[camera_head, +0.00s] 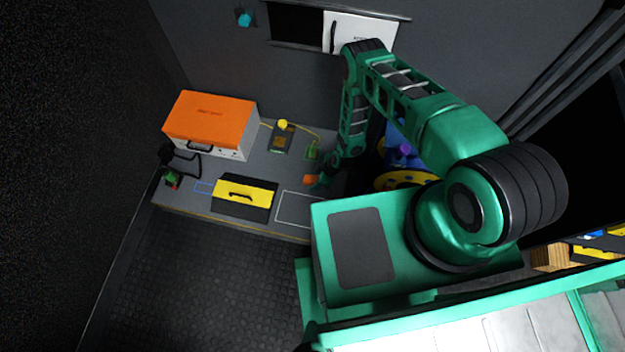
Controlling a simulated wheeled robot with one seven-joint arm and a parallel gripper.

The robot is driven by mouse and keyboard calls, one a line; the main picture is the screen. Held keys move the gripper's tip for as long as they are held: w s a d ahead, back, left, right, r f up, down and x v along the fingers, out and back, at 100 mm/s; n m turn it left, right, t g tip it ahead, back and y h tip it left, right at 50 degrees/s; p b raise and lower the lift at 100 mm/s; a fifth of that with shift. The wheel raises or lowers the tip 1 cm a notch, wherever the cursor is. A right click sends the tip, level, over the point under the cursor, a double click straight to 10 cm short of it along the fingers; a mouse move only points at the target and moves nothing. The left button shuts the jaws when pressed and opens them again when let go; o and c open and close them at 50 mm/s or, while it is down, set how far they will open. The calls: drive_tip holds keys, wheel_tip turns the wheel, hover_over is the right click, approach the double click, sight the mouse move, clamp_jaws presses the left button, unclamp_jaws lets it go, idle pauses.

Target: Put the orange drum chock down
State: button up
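The orange drum chock (310,180) is a small orange block at the tip of my gripper (318,178), over the right part of the grey bench. My gripper is small in this view and partly hidden by its own wrist, but its fingers appear to be at the chock. I cannot tell whether the chock touches the bench top or hangs just above it. A white outlined rectangle (297,208) is marked on the bench just below the chock in the picture.
On the bench (262,167) are an orange-topped case (208,120), a yellow panel with a black handle (246,192), and a yellow-knobbed device (283,138). A yellow drum (393,181) stands right of my gripper. Open dark floor (200,270) lies in front.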

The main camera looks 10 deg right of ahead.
drive_tip(key=shift+r, duration=0.1)
drive_tip(key=v, duration=1.2)
drive_tip(key=shift+d, duration=0.1)
